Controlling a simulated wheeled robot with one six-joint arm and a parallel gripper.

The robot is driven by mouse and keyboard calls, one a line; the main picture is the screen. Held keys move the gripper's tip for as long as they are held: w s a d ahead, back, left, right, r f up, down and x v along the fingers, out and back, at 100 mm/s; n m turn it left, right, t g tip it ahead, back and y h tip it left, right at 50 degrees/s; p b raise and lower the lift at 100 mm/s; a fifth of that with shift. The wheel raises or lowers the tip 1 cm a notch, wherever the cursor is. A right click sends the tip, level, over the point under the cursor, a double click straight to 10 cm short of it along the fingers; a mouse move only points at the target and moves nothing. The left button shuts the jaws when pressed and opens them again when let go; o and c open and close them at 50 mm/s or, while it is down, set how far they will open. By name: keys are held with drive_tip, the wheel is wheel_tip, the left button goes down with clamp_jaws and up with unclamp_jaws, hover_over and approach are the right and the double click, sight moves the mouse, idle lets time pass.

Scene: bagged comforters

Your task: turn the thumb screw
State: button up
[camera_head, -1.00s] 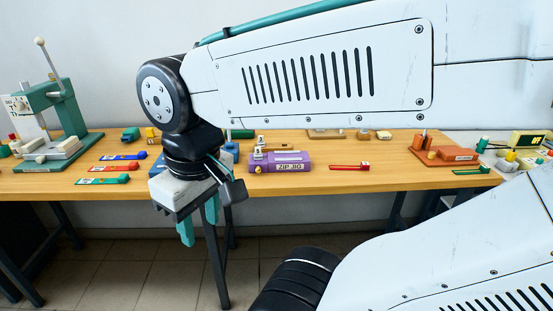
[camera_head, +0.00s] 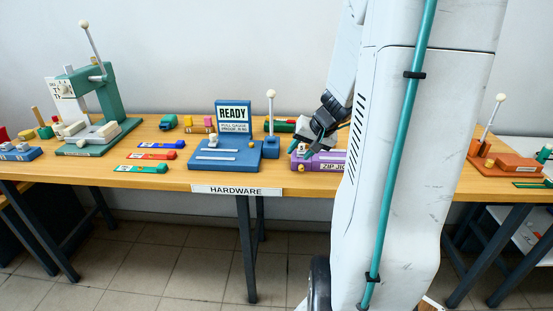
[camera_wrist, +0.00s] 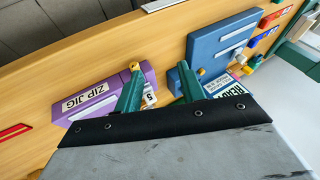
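The purple zip jig (camera_head: 324,161) lies on the wooden bench, partly hidden behind my arm in the head view. A small brass-yellow knob, possibly the thumb screw (camera_head: 301,168), is at its left front; the wrist view shows a similar knob (camera_wrist: 134,66) at the jig's end. My gripper (camera_head: 305,152) is above the jig's left end, fingers pointing down. In the wrist view my gripper (camera_wrist: 166,68) is open and empty: one green finger overlaps the purple jig (camera_wrist: 80,109), the other the blue gauge fixture (camera_wrist: 220,41). I cannot tell whether a finger touches anything.
The blue fixture (camera_head: 228,166) with a READY sign (camera_head: 234,117) and white-knobbed lever (camera_head: 270,115) stands just left of the jig. A green press (camera_head: 110,95) is farther left. An orange fixture (camera_head: 510,163) is at right. Clear bench (camera_head: 190,180) runs along the front.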

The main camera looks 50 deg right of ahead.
drive_tip(key=m+h, duration=0.1)
approach(303, 167)
drive_tip(key=f, duration=0.1)
drive_tip(key=x, duration=0.7)
drive_tip(key=shift+w, duration=0.4)
clamp_jaws()
